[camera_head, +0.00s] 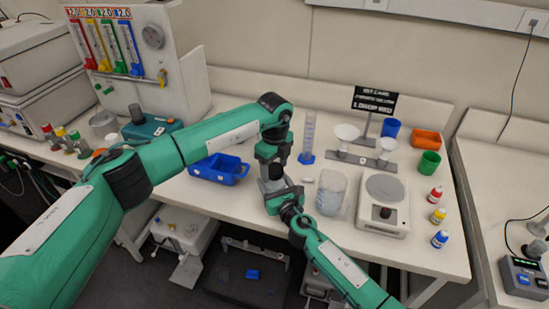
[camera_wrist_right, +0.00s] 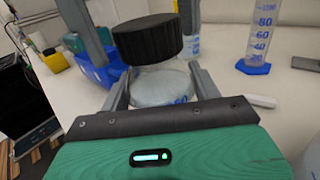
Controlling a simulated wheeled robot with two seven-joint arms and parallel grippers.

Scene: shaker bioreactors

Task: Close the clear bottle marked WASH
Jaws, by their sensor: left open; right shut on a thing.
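The clear bottle (camera_wrist_right: 163,88) stands between the fingers of my right gripper (camera_wrist_right: 160,84), which is shut on it. Its WASH marking cannot be read here. A black ribbed cap (camera_wrist_right: 147,38) is over the bottle's top, looking slightly tilted in the right wrist view; I cannot tell whether it is seated. My left gripper (camera_head: 271,170) is open, directly above the bottle, with its grey fingers on either side of the cap in the right wrist view. In the head view the two grippers hide most of the bottle and the cap.
A blue tray (camera_head: 218,170) lies left of the grippers. A measuring cylinder (camera_head: 309,138) stands behind, and a glass beaker (camera_head: 332,193) and a balance (camera_head: 383,204) are close on the right. Small dropper bottles (camera_head: 438,216) line the right edge. The bench front edge is near.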

